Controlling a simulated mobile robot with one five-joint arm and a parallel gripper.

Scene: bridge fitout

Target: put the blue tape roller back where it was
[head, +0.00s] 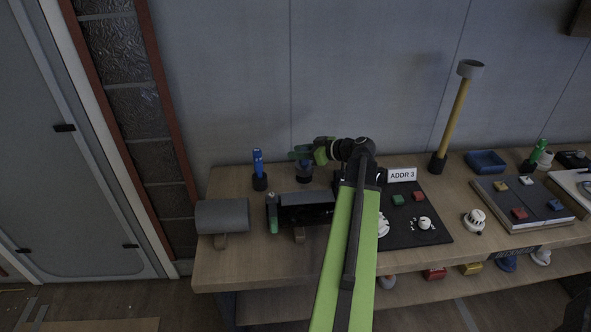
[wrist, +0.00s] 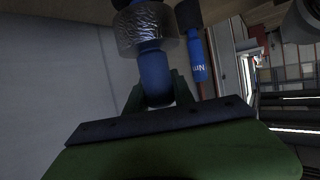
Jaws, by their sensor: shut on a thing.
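My gripper (head: 314,154) is shut on the blue tape roller (head: 304,166), above the back of the wooden bench. In the wrist view, the green fingers (wrist: 158,92) close on both sides of its blue handle (wrist: 154,72). A clear, shiny tape roll (wrist: 144,30) is around its far part. A black piece (wrist: 121,4) shows past the roll at the frame's edge. It looks like a stand, but I cannot tell whether the roller rests in it or is just above it.
A blue marker-like thing (head: 258,164) stands in a black holder to the left; it also shows in the wrist view (wrist: 196,58). A grey cylinder (head: 222,216), a dark rack (head: 304,208) and a black panel (head: 428,232) stand nearby. The ADDR 3 sign (head: 402,175) is to the right.

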